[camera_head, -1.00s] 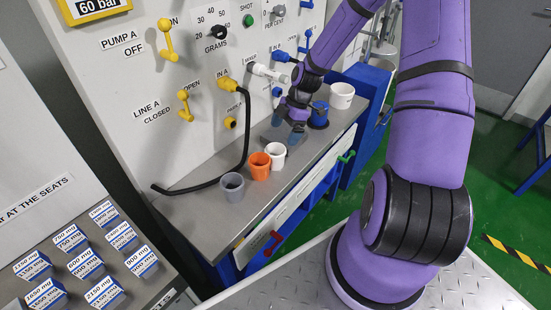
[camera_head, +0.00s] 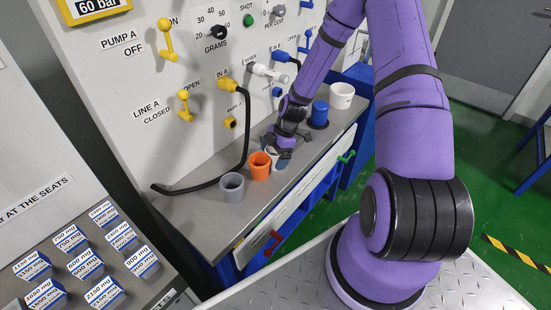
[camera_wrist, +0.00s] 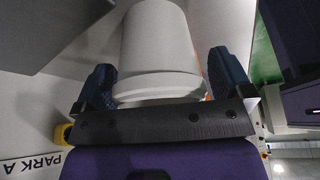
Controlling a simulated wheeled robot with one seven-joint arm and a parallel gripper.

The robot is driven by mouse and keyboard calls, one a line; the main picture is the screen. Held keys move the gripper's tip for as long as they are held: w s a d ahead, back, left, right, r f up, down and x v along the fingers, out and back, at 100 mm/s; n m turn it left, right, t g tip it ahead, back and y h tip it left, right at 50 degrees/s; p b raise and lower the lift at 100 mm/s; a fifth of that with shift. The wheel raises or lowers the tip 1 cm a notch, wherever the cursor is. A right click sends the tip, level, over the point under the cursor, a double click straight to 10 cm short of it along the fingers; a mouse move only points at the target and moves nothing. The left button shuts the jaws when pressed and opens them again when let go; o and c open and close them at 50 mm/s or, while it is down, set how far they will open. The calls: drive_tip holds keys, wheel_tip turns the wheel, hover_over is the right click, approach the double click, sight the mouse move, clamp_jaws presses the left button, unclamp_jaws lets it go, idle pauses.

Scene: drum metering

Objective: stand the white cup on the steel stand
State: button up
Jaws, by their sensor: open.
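The small white cup (camera_head: 271,154) stands upright on the grey bench, right of the orange cup, partly hidden by my gripper. My gripper (camera_head: 277,149) is down at this cup. In the wrist view the white cup (camera_wrist: 155,45) fills the space between the two dark blue fingers of my gripper (camera_wrist: 162,85). The fingers are open, one on each side, with a narrow gap visible beside the cup. I cannot pick out the steel stand with certainty.
The orange cup (camera_head: 259,166) is close on the left, with a grey cup (camera_head: 231,187) beyond it. A blue cup (camera_head: 319,112) and a larger white container (camera_head: 341,95) stand further right. A black hose (camera_head: 215,180) lies along the panel. The bench front is clear.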

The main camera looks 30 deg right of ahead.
drive_tip(key=c, duration=1.1)
drive_tip(key=shift+r, duration=0.2)
